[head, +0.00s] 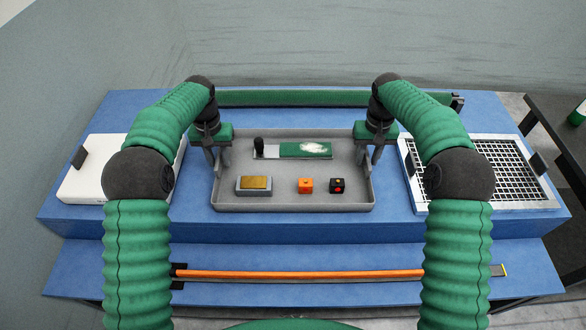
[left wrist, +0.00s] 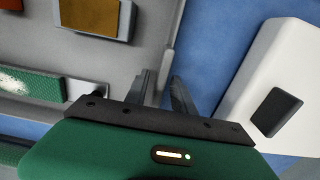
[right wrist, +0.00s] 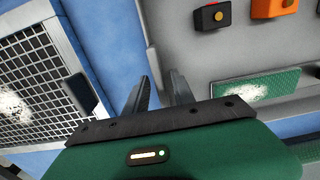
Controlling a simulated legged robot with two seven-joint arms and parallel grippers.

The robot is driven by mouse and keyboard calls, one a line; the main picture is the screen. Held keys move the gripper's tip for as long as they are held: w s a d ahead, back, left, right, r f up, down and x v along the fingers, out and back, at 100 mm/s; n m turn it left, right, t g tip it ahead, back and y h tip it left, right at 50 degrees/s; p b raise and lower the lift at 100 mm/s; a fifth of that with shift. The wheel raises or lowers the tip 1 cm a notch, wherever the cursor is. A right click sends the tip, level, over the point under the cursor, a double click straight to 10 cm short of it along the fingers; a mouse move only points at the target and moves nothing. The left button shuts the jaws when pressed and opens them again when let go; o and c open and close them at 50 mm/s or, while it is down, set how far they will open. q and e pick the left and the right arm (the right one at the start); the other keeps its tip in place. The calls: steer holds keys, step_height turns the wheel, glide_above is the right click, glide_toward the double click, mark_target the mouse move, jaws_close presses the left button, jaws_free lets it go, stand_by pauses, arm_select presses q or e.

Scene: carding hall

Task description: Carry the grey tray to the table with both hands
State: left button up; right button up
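The grey tray (head: 290,208) rests level on a blue top. In it lie a green-faced carding tool (head: 303,151) with white fibre, a grey block with a gold-brown top (head: 254,184), an orange cube (head: 305,185) and a black cube with a red dot (head: 338,186). My left gripper (head: 217,163) is at the tray's left wall; in the left wrist view its spread fingers (left wrist: 165,92) stand either side of the wall. My right gripper (head: 371,162) is at the right wall; its fingers (right wrist: 157,95) are also apart, the wall between them.
A white box (head: 85,184) with a black handle stands left, and a framed grid (head: 510,172) right. A long green bar (head: 290,98) lies behind the tray. An orange bar (head: 300,274) lies on the lower blue step. A dark frame (head: 550,150) stands far right.

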arm_select(q)
jaws_close()
arm_select(e)
jaws_close()
arm_select(q)
steer(key=shift+r, duration=0.1)
arm_select(e)
steer(key=shift+r, duration=0.1)
stand_by(0.8)
